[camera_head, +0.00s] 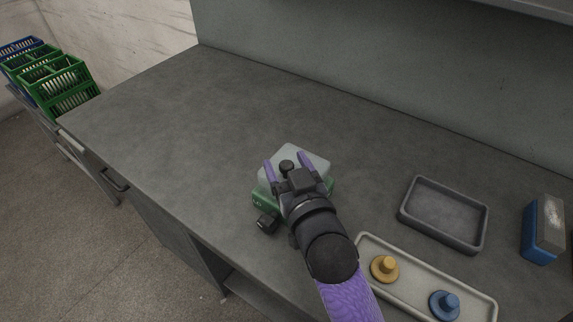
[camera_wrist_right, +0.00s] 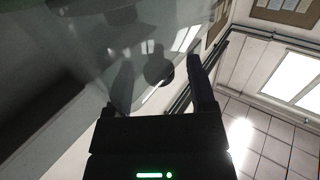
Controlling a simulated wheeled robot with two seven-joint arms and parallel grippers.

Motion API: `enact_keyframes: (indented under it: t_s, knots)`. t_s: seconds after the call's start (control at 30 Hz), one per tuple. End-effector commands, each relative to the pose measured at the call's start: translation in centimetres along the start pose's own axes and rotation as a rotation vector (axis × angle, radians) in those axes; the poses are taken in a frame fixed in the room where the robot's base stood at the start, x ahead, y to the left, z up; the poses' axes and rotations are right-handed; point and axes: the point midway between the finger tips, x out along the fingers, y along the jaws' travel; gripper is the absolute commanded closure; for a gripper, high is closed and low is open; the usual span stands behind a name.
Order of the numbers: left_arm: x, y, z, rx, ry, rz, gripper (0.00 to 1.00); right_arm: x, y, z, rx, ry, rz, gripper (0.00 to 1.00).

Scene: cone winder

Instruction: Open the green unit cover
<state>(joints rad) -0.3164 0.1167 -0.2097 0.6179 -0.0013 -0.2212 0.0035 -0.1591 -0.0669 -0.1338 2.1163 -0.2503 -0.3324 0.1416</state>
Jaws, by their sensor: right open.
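The green unit (camera_head: 262,203) stands on the grey bench, with a pale translucent cover (camera_head: 314,158) on top. A dark round knob (camera_head: 287,165) sits on the cover. It also appears as a dark round shape in the right wrist view (camera_wrist_right: 158,70). My right gripper (camera_head: 284,158) is open over the cover, its purple fingers on either side of the knob. I cannot tell whether they touch it. The cover looks closed on the unit, whose right side is partly hidden by my gripper and arm. My left gripper is not in view.
A light tray (camera_head: 412,299) with a yellow knobbed piece (camera_head: 385,268) and a blue one (camera_head: 444,305) lies right of my arm. Beyond are an empty dark tray (camera_head: 481,232) and a blue block (camera_head: 540,240). Green crates (camera_head: 62,88) stand far left. The bench's back left is clear.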

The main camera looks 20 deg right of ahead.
Motion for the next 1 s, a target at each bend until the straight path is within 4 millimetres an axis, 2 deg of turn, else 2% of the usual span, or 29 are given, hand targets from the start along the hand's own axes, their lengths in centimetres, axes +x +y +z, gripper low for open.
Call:
enact_keyframes:
  t_s: [0.27, 0.6, 1.0]
  knots:
    - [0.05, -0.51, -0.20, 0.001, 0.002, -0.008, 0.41, 0.28, 0.00, -0.01, 0.000, -0.001, 0.000, 0.28]
    - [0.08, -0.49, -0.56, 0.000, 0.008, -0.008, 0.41, 0.25, 0.00, -0.01, 0.001, -0.001, 0.000, 0.98]
    - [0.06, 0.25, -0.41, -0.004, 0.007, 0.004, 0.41, 0.24, -0.01, 0.00, 0.001, -0.001, 0.000, 1.00]
